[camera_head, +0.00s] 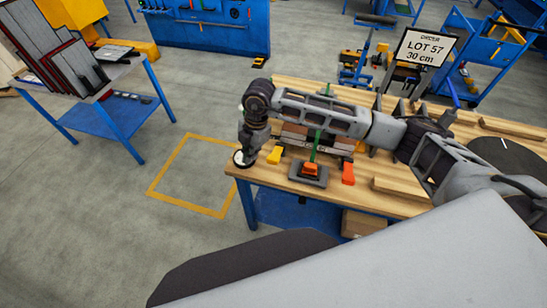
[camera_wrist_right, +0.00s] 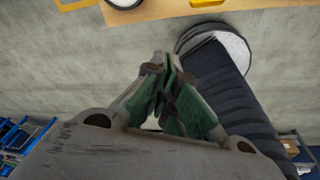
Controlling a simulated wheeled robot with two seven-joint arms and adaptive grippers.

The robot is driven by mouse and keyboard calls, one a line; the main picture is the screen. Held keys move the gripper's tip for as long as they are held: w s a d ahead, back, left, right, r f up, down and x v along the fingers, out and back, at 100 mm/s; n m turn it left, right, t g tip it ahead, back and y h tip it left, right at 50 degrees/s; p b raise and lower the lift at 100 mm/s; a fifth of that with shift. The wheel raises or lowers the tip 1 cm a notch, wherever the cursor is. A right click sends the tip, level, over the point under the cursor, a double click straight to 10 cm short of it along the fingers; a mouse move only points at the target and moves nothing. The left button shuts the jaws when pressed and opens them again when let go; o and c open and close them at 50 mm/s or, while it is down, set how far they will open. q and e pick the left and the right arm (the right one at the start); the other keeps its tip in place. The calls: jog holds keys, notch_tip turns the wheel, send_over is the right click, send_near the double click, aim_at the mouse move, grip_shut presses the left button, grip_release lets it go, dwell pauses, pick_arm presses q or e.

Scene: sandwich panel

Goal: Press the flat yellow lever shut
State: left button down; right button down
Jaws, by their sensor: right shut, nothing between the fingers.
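The flat yellow lever (camera_head: 274,155) is near the front left corner of the workbench, in front of a clamped panel assembly (camera_head: 305,138). In the right wrist view a yellow piece (camera_wrist_right: 207,2), probably this lever, is cut off by the top edge. My right gripper (camera_head: 247,155) points down at the bench's left corner, left of the lever and apart from it. In the right wrist view its green-padded fingers (camera_wrist_right: 170,90) are closed together with nothing between them. Whether the lever is raised or flat is too small to tell. My left gripper does not show.
Orange levers (camera_head: 311,169) (camera_head: 348,173) stand right of the yellow one. A white disc (camera_head: 239,158) shows at the bench corner. My right arm spans above the bench (camera_head: 400,206). A dark cylinder with a white end (camera_wrist_right: 215,45) is close beside the fingers.

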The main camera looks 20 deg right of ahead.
aim_at(273, 158)
jog(key=w+d+h, duration=0.1)
jog(key=d, duration=0.1)
jog(key=d+m+h, duration=0.1)
jog(key=d, duration=0.2)
jog(key=w+d+r+h, duration=0.1)
jog(key=d, duration=0.1)
jog(key=shift+w+d+m+t, duration=0.3)
jog(key=shift+m, duration=0.1)
jog(key=shift+f, duration=0.2)
jog(key=shift+d+f, duration=0.1)
jog(key=shift+f, duration=1)
notch_tip(273, 158, down, 2)
jog(key=shift+d+f+b, duration=0.1)
jog(key=shift+f+b, duration=0.1)
jog(key=shift+b, duration=0.15)
jog(key=shift+w+d+f+b, duration=0.1)
jog(key=shift+f+b, duration=0.45)
jog(key=shift+f, duration=0.5)
